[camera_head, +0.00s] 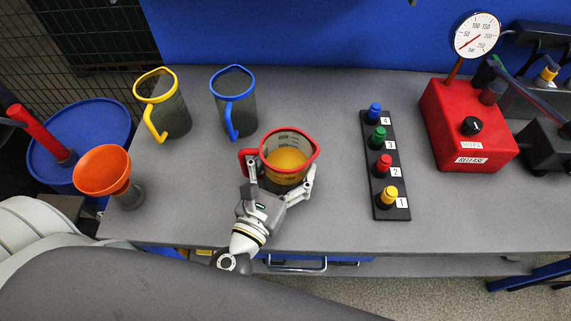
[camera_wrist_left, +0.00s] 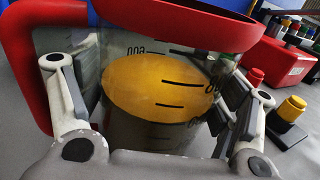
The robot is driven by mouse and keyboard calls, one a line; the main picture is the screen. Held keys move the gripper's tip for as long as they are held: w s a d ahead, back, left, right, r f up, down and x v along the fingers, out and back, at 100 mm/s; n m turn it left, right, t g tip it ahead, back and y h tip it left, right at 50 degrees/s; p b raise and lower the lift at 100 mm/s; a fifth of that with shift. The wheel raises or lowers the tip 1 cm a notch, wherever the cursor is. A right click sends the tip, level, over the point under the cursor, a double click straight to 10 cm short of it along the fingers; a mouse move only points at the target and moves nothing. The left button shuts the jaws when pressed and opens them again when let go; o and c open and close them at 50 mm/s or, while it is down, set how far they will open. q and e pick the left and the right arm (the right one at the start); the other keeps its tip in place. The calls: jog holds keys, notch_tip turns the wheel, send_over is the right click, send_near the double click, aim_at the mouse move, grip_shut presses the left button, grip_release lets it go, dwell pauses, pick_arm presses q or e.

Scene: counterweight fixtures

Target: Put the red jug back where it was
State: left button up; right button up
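The red jug (camera_head: 287,155) is a clear measuring jug with a red rim and red handle, with amber liquid inside. It is upright at the front middle of the grey bench, and its handle points left. My left gripper (camera_head: 283,178) has one finger on each side of the jug body and is shut on it. In the left wrist view the jug (camera_wrist_left: 165,130) fills the space between the fingers of the gripper (camera_wrist_left: 160,85), with the liquid level. The jug's base is hidden, so I cannot tell whether it touches the bench. My right gripper is not in view.
A yellow jug (camera_head: 163,105) and a blue jug (camera_head: 235,103) stand behind, to the left. An orange funnel (camera_head: 103,170) is at the left edge. A black button strip (camera_head: 371,150) and a red gauge box (camera_head: 465,130) are to the right. Bench between jug and strip is clear.

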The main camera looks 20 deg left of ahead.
pick_arm(q)
jog(key=shift+o, duration=1.1)
jog(key=shift+r, duration=0.15)
jog(key=shift+s, duration=0.2)
jog(key=s+b, duration=0.2)
jog(key=s, duration=0.1)
jog(key=s+b, duration=0.2)
jog(key=s, duration=0.2)
jog(key=s+a+b, duration=0.1)
jog(key=s+b, duration=0.1)
jog(key=s, duration=0.1)
jog(key=shift+s+f, duration=0.15)
jog(key=shift+f, duration=0.05)
jog(key=shift+s+a+r, duration=0.15)
jog(key=shift+s+r, duration=0.05)
jog(key=shift+s, duration=0.45)
